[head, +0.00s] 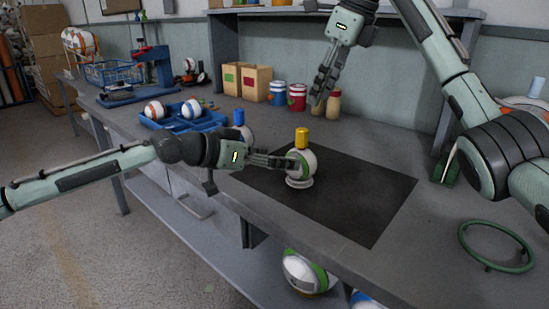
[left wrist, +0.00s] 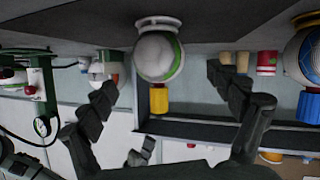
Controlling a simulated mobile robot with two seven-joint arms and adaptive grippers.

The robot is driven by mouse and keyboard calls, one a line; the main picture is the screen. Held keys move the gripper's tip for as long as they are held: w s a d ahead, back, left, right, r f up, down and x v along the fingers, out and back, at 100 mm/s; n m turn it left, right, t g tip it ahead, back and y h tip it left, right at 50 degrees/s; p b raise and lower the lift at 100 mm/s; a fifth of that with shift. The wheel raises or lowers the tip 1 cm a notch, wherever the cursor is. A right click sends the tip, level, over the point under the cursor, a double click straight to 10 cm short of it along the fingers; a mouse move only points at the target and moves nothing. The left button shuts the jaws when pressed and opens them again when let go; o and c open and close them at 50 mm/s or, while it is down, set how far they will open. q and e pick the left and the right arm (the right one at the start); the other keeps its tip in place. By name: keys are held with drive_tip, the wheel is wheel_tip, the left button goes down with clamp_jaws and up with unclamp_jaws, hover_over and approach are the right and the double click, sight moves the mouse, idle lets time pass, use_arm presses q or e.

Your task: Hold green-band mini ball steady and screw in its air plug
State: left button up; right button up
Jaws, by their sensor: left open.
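The green-band mini ball (head: 303,168) is white and grey and rests on a white ring stand (head: 299,183) on the black mat. A yellow plug (head: 302,138) stands upright on its top; whether it is screwed in cannot be told. My left gripper (head: 285,162) is open beside the ball. In the left wrist view, which is upside down, the ball (left wrist: 158,57) and yellow plug (left wrist: 159,99) show between its spread fingers, with gaps on both sides. My right gripper (head: 319,97) hangs above and behind the ball, pointing down, apart from it; its finger opening is unclear.
A ball with a blue plug (head: 238,118) stands behind my left gripper. The blue tray (head: 180,125) holds balls. Bins and jars (head: 297,97) line the back. A green ring (head: 497,246) lies at the right. The mat (head: 370,200) is clear right of the ball.

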use_arm(q)
drive_tip(key=x, duration=0.7)
drive_tip(key=shift+w+d+f, duration=0.15)
drive_tip(key=shift+d, duration=0.05)
drive_tip(key=shift+c, duration=0.5)
